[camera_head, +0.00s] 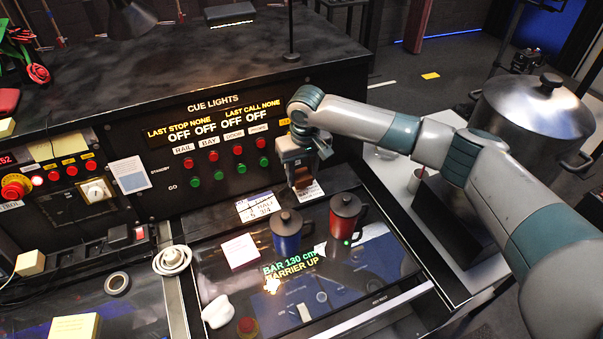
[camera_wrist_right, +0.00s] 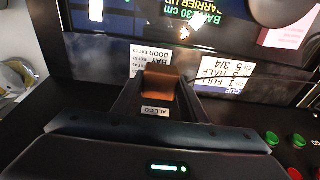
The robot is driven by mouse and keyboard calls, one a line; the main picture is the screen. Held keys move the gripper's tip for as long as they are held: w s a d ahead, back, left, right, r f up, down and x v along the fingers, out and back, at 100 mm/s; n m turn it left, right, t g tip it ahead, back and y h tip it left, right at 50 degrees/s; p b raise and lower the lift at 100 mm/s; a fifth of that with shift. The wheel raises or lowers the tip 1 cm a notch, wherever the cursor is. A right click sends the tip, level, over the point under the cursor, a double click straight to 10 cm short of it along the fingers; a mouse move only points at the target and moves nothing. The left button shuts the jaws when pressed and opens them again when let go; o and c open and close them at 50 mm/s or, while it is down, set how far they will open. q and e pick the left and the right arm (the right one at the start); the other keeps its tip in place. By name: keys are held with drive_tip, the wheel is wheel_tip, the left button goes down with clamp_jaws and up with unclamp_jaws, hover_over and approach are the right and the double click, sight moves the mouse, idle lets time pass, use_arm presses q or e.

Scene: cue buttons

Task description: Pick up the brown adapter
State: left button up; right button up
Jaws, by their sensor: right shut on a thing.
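The brown adapter (camera_head: 302,179) is a small block between the fingers of my right gripper (camera_head: 299,172), in front of the right part of the cue lights panel. In the right wrist view the adapter (camera_wrist_right: 160,86) sits between the two dark fingers of the gripper (camera_wrist_right: 159,97), which are shut on it. Its lower part is hidden, and I cannot tell whether it touches the surface below. My left gripper does not show in either view.
A blue mug (camera_head: 286,237) and a red mug (camera_head: 343,222) with dark lids stand on the glossy desk screen, close in front of the gripper. The cue lights panel (camera_head: 215,150) rises behind. A large metal pot (camera_head: 532,118) stands at the right, beyond my arm.

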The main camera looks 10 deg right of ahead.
drive_tip(key=s+d+r+p, duration=0.5)
drive_tip(key=d+r+p, duration=0.3)
drive_tip(key=d, duration=0.2)
drive_tip(key=shift+s+d, duration=0.15)
drive_tip(key=shift+s, duration=0.1)
drive_tip(key=shift+r, duration=0.2)
idle(0.4)
drive_tip(key=shift+r, duration=1.95)
drive_tip(key=shift+s+f, duration=0.1)
